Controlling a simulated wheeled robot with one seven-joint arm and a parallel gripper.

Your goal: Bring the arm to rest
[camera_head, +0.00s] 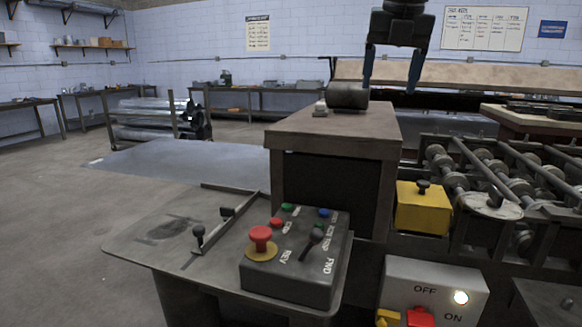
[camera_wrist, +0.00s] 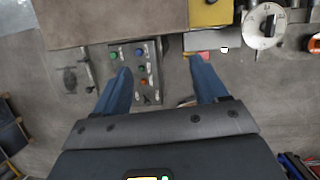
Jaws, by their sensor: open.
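In the wrist view my gripper (camera_wrist: 165,85) points down, with the floor and the control box (camera_wrist: 135,70) far below. In the head view the control box (camera_head: 295,258) has a red mushroom button (camera_head: 261,238), a black lever (camera_head: 313,240) and small coloured buttons. It stands on a grey side table (camera_head: 150,240).
A dark cylinder (camera_head: 347,96) sits on the housing top, near my fingers in the picture. A yellow box (camera_head: 423,207) and a roller frame (camera_head: 500,170) stand at right. A switch panel (camera_head: 432,290) marked OFF and ON has a lit lamp. Open floor (camera_head: 50,190) lies at left.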

